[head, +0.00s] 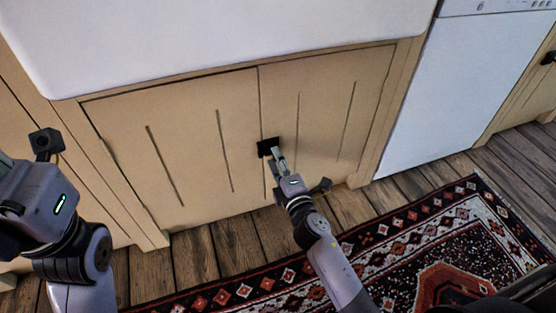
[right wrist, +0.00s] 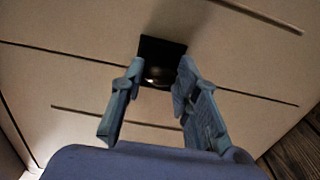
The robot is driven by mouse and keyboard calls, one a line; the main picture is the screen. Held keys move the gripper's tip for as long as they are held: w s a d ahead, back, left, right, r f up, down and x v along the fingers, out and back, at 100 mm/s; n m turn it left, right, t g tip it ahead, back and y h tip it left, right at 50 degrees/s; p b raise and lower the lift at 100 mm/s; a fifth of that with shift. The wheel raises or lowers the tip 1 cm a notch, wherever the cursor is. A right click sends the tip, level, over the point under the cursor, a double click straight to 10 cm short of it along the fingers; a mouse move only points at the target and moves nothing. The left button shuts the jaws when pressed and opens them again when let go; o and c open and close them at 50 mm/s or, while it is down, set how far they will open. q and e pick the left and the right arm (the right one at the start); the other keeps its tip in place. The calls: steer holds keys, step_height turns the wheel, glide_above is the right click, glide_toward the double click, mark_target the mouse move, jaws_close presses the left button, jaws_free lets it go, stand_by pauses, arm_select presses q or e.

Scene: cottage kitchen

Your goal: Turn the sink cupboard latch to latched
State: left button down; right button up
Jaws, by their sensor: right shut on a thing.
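The sink cupboard latch (head: 266,148) is a small black piece near the seam between the two cream cupboard doors (head: 190,150). In the right wrist view its black plate (right wrist: 163,50) has a dark rounded knob in the middle. My right gripper (head: 277,157) reaches up to the latch from below, its fingers (right wrist: 158,78) on either side of the knob and shut on it. The fingers partly hide the latch, so its exact turn is hard to tell. Both doors look closed. My left gripper's body (head: 42,195) is at the left edge, its fingers out of sight.
The white sink (head: 220,40) overhangs the doors. A white appliance (head: 450,90) stands to the right. A patterned rug (head: 420,240) lies on the plank floor (head: 205,260) in front. The floor by the doors is clear.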

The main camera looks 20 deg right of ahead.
steer(key=o, duration=1.2)
steer(key=shift+c, duration=0.2)
steer(key=s, duration=1.2)
steer(key=shift+d, duration=0.15)
